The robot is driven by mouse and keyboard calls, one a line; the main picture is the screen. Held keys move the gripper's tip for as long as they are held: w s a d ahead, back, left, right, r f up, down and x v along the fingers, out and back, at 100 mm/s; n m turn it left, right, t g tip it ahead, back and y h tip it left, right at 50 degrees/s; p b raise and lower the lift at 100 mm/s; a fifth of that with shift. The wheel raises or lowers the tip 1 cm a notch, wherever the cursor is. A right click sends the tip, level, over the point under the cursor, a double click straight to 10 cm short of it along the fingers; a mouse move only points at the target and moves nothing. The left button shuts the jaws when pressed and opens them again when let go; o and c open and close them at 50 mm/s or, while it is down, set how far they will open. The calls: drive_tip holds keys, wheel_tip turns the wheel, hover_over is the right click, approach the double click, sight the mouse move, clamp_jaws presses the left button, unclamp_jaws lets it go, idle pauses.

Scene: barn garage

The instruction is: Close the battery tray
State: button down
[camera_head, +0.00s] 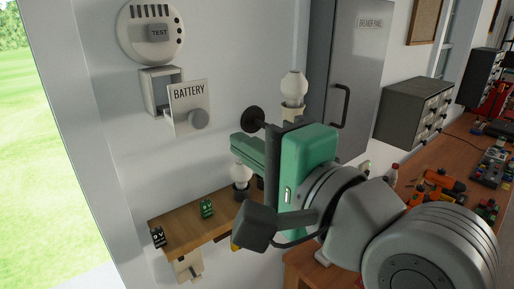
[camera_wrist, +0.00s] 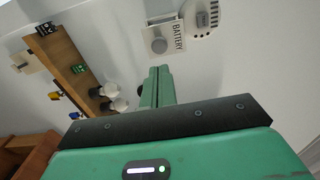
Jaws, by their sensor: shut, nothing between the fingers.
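The battery tray (camera_head: 188,106) has a white front panel marked BATTERY with a round grey knob. It stands out from its housing (camera_head: 153,91) on the wall, so it is open. A round detector with a TEST button (camera_head: 150,35) is above it. In the wrist view the tray panel (camera_wrist: 163,36) shows ahead of the fingers, near the top middle. Whether a battery lies inside is hidden. My gripper (camera_head: 243,146) has green fingers that are shut and empty. It is to the right of and below the tray in the head view, apart from it.
A wooden shelf (camera_head: 175,219) below holds a black battery (camera_head: 158,237), a green battery (camera_head: 206,208) and a bulb (camera_head: 241,174). Another bulb (camera_head: 293,87) is behind my gripper, beside the grey breaker panel (camera_head: 350,60). A cluttered workbench (camera_head: 425,160) stands at right.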

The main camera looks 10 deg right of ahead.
sight(202, 120)
drive_tip(key=p+x, duration=0.2)
drive_tip(key=x, duration=0.6)
drive_tip(key=shift+w+a, duration=0.2)
drive_tip(key=shift+w, duration=0.15)
drive_tip(key=shift+w, duration=0.1)
